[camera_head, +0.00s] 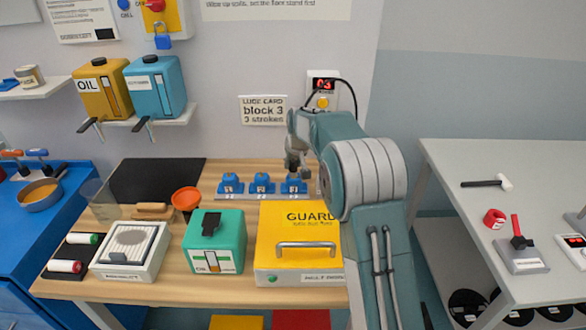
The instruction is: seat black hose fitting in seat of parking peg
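My gripper (297,168) points down just above the rightmost of three blue numbered blocks (293,184) at the back of the wooden bench. It is small and partly overlapped by my arm, so I cannot tell whether its fingers are open or shut. A thin black hose (355,97) loops from near the wall box with the red "03" display and down behind my arm. Its black fitting cannot be made out; it may be at my gripper or hidden. The parking peg and its seat cannot be identified and may be behind my arm.
A yellow guard box (277,250) with a handle, a green oil can (213,240), an orange funnel (186,198) and a white-framed tray (130,250) stand on the bench. The counter box (323,88) and lube card (263,109) are on the wall. A grey table (450,165) stands right.

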